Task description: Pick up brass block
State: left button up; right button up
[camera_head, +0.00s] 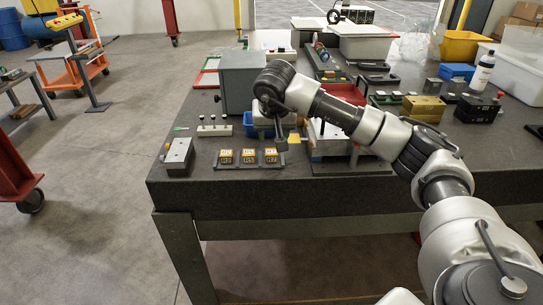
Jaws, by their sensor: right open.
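A larger brass-coloured block (422,108) sits on the dark table top at the right, beyond my right forearm. Three small brass-coloured blocks, at the left (226,156), middle (248,156) and right (271,155), sit in a row on a dark strip near the front edge. I cannot tell which one the task names. My right gripper (279,142) is open and points down, just behind the right small block. Its fingers are small and partly hidden by its own body. I cannot tell whether it touches anything. My left gripper is out of view.
A grey box (241,82) stands left of my right wrist. A grey block with a knob (178,157) is near the left front corner. A red tray (344,94) lies partly behind my right arm. A white bottle (482,72) and a yellow bin (462,47) stand at the right.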

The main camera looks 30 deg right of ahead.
aim_at(271, 151)
jog(key=p+x, duration=0.1)
jog(key=x, duration=0.8)
jog(key=shift+w+a+f, duration=0.1)
jog(key=shift+a, duration=0.05)
jog(key=c, duration=0.8)
